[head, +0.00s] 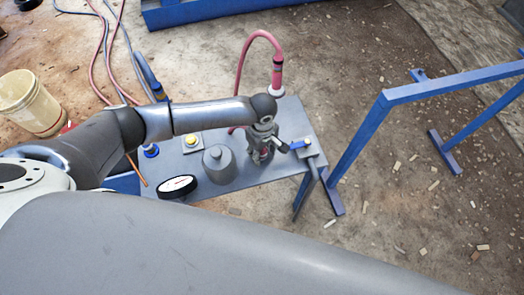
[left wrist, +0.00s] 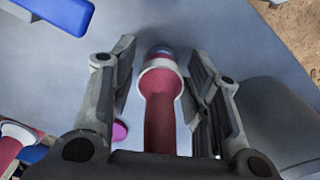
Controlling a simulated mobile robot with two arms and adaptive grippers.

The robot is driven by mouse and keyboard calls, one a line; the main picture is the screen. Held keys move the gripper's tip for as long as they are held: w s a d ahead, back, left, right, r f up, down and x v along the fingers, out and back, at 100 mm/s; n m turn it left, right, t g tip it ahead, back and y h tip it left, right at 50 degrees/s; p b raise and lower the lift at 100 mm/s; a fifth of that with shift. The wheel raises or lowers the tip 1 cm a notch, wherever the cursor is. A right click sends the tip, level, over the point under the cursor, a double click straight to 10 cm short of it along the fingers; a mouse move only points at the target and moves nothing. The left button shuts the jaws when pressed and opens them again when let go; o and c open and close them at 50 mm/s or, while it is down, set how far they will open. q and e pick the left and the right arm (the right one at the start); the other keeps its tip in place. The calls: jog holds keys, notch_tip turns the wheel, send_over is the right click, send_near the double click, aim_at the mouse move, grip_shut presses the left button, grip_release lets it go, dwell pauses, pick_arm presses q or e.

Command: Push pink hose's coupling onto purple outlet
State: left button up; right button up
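The pink hose (head: 257,36) arches above the back of the grey table. One end drops to a red fitting with pale rings (head: 277,76). Its other side runs down behind my left arm. My left gripper (head: 262,152) points down over the table. In the left wrist view its fingers stand apart on both sides of a red hose end with a white-ringed coupling (left wrist: 159,68), with narrow gaps beside it. The coupling's tip looks dark blue. Part of a purple disc (left wrist: 120,132), perhaps the purple outlet, shows beside the left-hand finger. My right gripper is not in view.
On the table (head: 240,180) are a grey cylinder (head: 220,162), a round gauge (head: 178,186), yellow (head: 191,140) and blue (head: 150,151) outlets, and a blue lever (head: 301,144) close to my gripper. A blue frame (head: 380,110) stands at right, a bucket (head: 30,104) at left.

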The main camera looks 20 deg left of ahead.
pick_arm(q)
jog(key=c, duration=0.5)
jog(key=shift+r, duration=0.1)
jog(key=shift+r, duration=0.65)
jog(key=s+r, duration=0.1)
jog(key=r, duration=0.1)
jog(key=s+r+p, duration=0.1)
jog(key=s+r, duration=0.2)
jog(key=r, duration=0.2)
jog(key=shift+s+a, duration=0.2)
jog(key=shift+c, duration=1.3)
jog(key=s+a+r, duration=0.1)
jog(key=s+r, duration=0.3)
jog(key=s, duration=0.5)
jog(key=shift+s+r+p, duration=0.25)
jog(key=shift+s+p, duration=0.05)
jog(key=shift+p, duration=0.15)
jog(key=shift+w, duration=0.1)
